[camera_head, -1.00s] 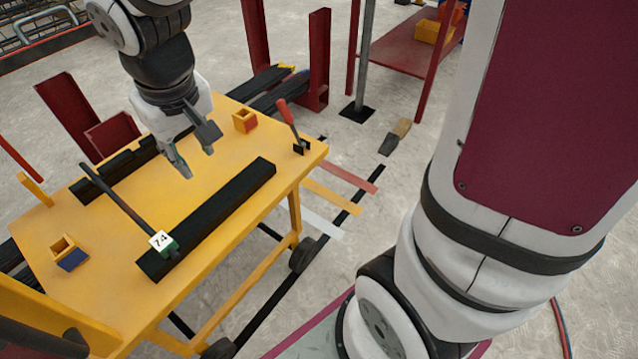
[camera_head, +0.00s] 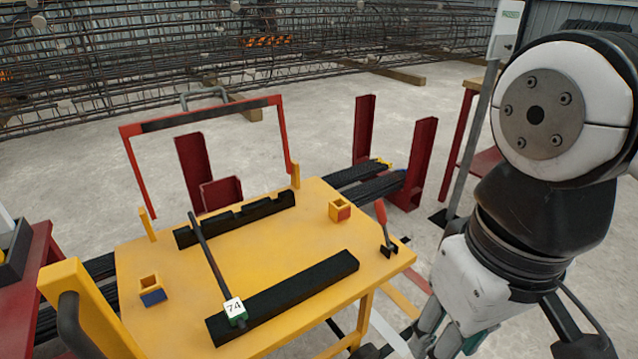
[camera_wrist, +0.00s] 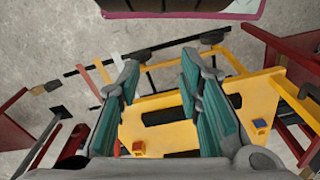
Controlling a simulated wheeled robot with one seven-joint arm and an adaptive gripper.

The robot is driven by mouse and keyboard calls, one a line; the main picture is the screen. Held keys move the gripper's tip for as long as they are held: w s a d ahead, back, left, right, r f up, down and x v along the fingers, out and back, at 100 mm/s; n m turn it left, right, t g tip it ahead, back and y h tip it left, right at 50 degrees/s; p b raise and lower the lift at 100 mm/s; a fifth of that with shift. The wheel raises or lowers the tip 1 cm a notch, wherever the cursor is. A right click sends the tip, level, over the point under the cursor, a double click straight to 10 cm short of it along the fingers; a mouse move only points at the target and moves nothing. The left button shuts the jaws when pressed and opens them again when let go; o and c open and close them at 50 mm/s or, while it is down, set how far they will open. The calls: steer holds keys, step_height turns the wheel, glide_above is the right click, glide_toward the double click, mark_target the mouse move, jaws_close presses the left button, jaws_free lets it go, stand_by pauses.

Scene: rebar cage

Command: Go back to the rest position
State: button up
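My gripper (camera_wrist: 160,85) is open in the wrist view, its two teal-padded fingers apart with nothing held between them. In the head view my gripper (camera_head: 448,342) hangs at the lower right, beside the right side of the yellow cart, partly cut off by the frame's bottom edge. On the cart (camera_head: 265,250), a dark rod (camera_head: 208,253) with a white tag reading 74 (camera_head: 234,307) lies across two black supports, one notched at the back (camera_head: 240,219) and one long at the front (camera_head: 290,294).
A small yellow-blue box (camera_head: 152,290) and a yellow-red box (camera_head: 340,210) sit on the cart. A red-handled clamp (camera_head: 383,230) stands at its right corner. A red frame (camera_head: 205,117) rises behind it. Red steel posts (camera_head: 413,163) stand beyond, with open floor further back.

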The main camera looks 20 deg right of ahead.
stand_by(0.5)
step_height(320, 180, up, 24)
steer(key=t+p, duration=0.3)
steer(key=p, duration=1.9)
steer(key=shift+t, duration=0.3)
steer(key=shift+w+a+f, duration=0.1)
